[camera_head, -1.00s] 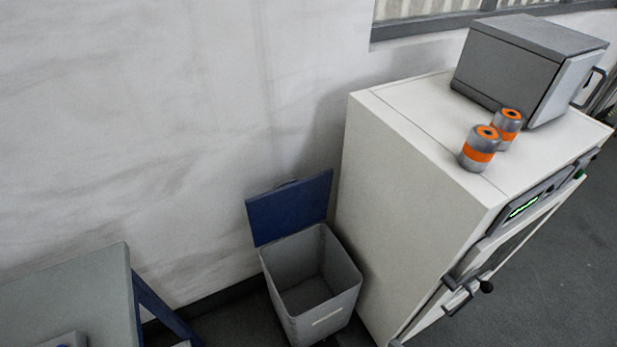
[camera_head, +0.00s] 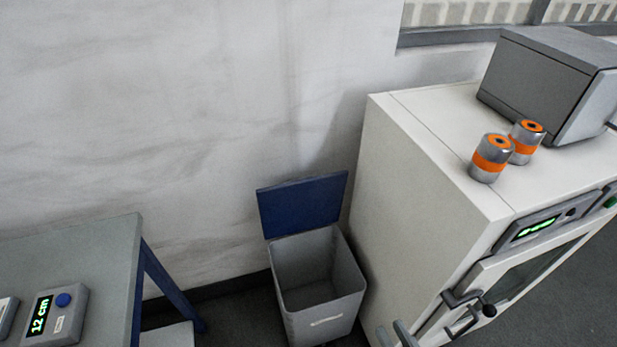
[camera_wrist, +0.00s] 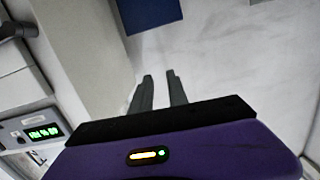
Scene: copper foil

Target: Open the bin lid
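The grey bin (camera_head: 322,305) stands on the floor between the wall and the white cabinet. Its blue lid (camera_head: 303,205) is raised, leaning back towards the wall, and the bin's mouth is uncovered. The inside looks empty as far as it shows. In the wrist view part of the blue lid (camera_wrist: 150,12) shows at the top edge, beyond my fingers. My gripper (camera_wrist: 160,78) is empty, with a gap between its two fingers. In the head view its fingertips (camera_head: 394,334) show at the bottom edge, in front of the cabinet and right of the bin, apart from the lid.
The white cabinet (camera_head: 425,185) stands close right of the bin, with two orange-banded cans (camera_head: 491,158) (camera_head: 526,140) and a grey oven-like box (camera_head: 545,85) on top. A grey table (camera_head: 75,260) with blue legs is at left, bearing a display device (camera_head: 55,314).

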